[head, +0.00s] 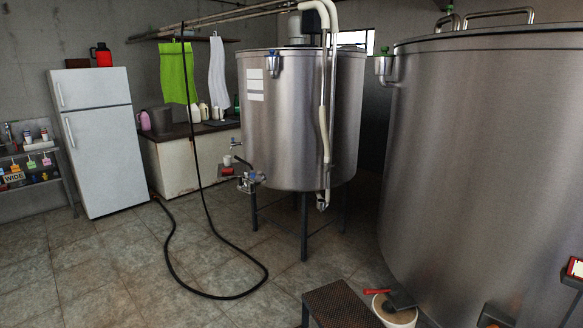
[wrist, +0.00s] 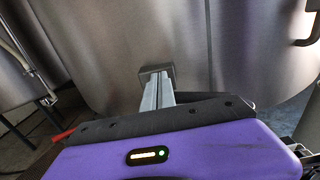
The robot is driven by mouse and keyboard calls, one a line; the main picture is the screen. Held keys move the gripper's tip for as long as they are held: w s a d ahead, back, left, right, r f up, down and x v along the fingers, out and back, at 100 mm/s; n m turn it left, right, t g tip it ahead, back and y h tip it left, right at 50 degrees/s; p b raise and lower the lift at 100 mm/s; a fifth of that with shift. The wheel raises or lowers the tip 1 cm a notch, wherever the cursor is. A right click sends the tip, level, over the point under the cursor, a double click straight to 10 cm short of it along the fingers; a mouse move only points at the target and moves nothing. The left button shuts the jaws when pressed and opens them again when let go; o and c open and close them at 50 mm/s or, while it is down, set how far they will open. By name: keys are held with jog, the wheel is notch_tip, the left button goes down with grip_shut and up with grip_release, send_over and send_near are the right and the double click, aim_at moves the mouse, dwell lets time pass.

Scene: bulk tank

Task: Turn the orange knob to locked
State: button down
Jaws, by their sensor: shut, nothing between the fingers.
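I cannot make out an orange knob in either view. My gripper (wrist: 157,76) shows in the wrist view, its grey fingers together and empty, pointing at the steel wall of a large tank (wrist: 110,45). I cannot tell whether the fingertips touch the wall. In the head view the large steel tank (head: 480,150) fills the right side. A smaller steel tank (head: 290,120) on legs stands in the middle, with a valve (head: 248,182) low on its left side. I cannot identify my gripper in the head view.
A bucket (head: 398,318) with a red-handled brush stands by the large tank. A brown step (head: 345,305) is beside it. A black hose (head: 172,262) loops across the tiled floor (head: 110,270). A fridge (head: 97,140) and counter (head: 190,163) stand at the back left.

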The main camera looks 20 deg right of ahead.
jog(key=shift+v, duration=1.3)
jog(key=a+m+t+y, duration=0.75)
jog(key=a+m, duration=0.65)
jog(key=a, duration=0.7)
jog(key=s+a+r+m+y, duration=0.4)
jog(key=s+a, duration=0.5)
jog(key=a, duration=0.1)
jog(key=s+a+r+m+y, duration=0.4)
jog(key=s+a+r+y, duration=0.1)
jog(key=s+a, duration=0.4)
jog(key=shift+s+a+r, duration=0.3)
jog(key=shift+a, duration=0.15)
